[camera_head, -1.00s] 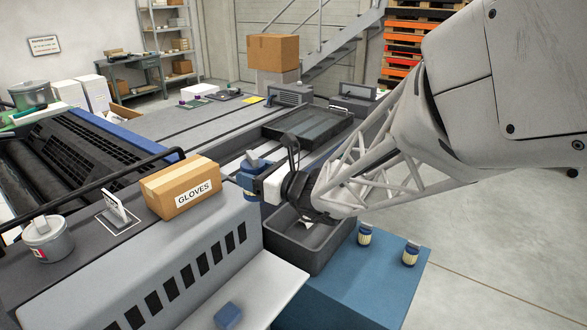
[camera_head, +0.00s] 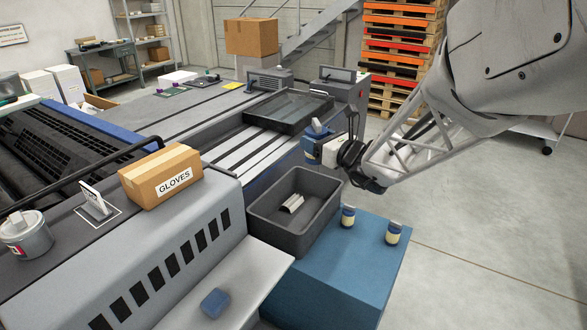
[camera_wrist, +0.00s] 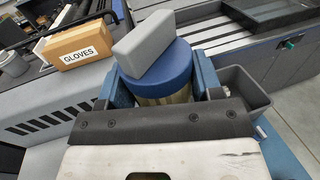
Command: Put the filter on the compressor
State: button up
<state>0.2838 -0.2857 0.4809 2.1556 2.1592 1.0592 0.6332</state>
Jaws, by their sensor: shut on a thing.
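My gripper (camera_head: 317,145) is shut on a round blue-capped part, which I take to be the filter (camera_wrist: 164,68). In the wrist view the filter has a blue top and a tan body between two blue fingers. A grey block (camera_wrist: 155,38) sits tilted on or just above its top; I cannot tell if they are joined. In the head view, the gripper is beyond the grey bin (camera_head: 262,222), near the machine's right edge. The filter's lower end is hidden. I cannot tell for sure which thing is the compressor; a grey vented unit (camera_head: 270,82) stands at the back.
The bin holds a pale piece (camera_head: 291,203). A GLOVES box (camera_head: 160,178), a tin (camera_head: 25,236) and a dark tray (camera_head: 288,112) are on the machine. A blue block (camera_head: 214,303) lies in front.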

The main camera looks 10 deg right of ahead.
jog(key=s+d+m+t+h, duration=0.1)
jog(key=d+m+h, duration=0.15)
jog(key=d, duration=0.85)
jog(key=s+d+m+t+h, duration=0.1)
jog(key=s+d+h, duration=0.15)
jog(key=d, duration=0.85)
notch_tip(320, 180, down, 45)
jog(key=w, duration=0.1)
jog(key=shift+a+h, duration=0.25)
jog(key=shift+h, duration=0.05)
jog(key=shift+w+f, duration=0.1)
send_over(365, 240)
jog(key=shift+w+d+f, duration=0.1)
jog(key=shift+f, duration=0.65)
jog(key=shift+f, duration=1.75)
